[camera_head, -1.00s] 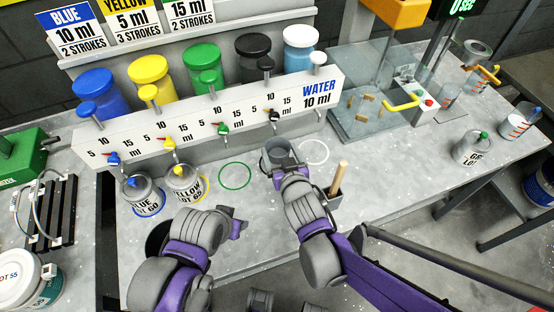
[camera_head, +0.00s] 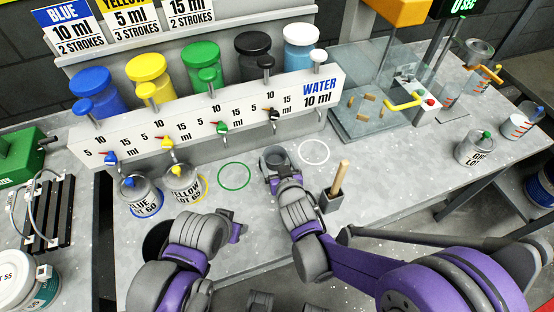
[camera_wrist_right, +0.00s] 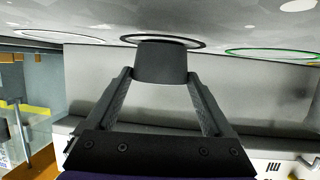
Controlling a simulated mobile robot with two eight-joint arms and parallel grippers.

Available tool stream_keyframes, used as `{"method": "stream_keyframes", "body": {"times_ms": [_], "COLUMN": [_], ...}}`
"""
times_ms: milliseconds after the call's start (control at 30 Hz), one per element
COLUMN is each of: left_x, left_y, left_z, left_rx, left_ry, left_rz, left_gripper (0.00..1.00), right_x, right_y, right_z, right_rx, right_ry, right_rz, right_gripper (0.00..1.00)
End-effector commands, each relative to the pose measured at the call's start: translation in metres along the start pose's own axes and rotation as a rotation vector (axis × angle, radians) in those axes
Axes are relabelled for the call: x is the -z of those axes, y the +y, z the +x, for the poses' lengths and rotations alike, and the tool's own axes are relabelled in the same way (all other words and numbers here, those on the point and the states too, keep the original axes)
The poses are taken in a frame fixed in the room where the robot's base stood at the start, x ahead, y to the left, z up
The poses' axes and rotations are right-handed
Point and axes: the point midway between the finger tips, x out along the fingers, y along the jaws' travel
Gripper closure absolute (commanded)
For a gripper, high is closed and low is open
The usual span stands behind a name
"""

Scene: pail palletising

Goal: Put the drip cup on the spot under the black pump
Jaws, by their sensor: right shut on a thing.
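The drip cup (camera_head: 273,157) is a small dark grey cup below the black pump (camera_head: 266,64) and its black tap (camera_head: 274,115). My right gripper (camera_head: 277,175) is shut on it from the front. In the right wrist view, which is upside down, the fingers clasp the cup (camera_wrist_right: 160,65) from both sides. The cup's base lies within the black ring (camera_wrist_right: 197,43) marked on the table; whether it touches the surface, I cannot tell. In the head view the cup and gripper hide this ring. My left gripper (camera_head: 237,231) is low at the front; its jaws are unclear.
An empty green ring (camera_head: 234,176) lies left of the cup and an empty white ring (camera_head: 314,152) right. A holder (camera_head: 331,202) with a wooden stick stands close to the right arm. Blue (camera_head: 141,194) and yellow (camera_head: 184,183) labelled pails stand left.

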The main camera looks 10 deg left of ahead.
Motion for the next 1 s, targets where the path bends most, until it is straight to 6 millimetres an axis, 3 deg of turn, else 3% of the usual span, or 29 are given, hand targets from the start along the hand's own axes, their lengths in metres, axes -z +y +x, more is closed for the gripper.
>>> {"method": "stream_keyframes", "body": {"times_ms": [100,133,200,567,1000], "left_x": [-0.002,-0.002,-0.002,0.001,0.005], "left_y": [0.0,0.0,0.0,0.0,0.0], "left_z": [0.004,0.004,0.003,-0.001,-0.008], "left_rx": [0.0,0.0,0.0,0.0,0.0], "left_ry": [-0.001,-0.001,-0.001,0.001,0.003], "left_rz": [0.0,0.0,0.0,0.0,0.0], "left_gripper": [0.5,0.5,0.5,0.5,0.5], "right_x": [-0.004,-0.004,-0.003,0.002,0.001], "right_y": [0.0,0.0,0.0,0.0,0.0], "right_z": [0.001,0.001,0.001,-0.003,-0.092], "right_rx": [0.0,0.0,0.0,0.0,0.001], "right_ry": [0.0,0.0,0.0,0.0,0.001], "right_rz": [0.0,0.0,0.0,0.0,-0.001], "right_gripper": [0.69,0.12,0.0,0.0,0.0]}}
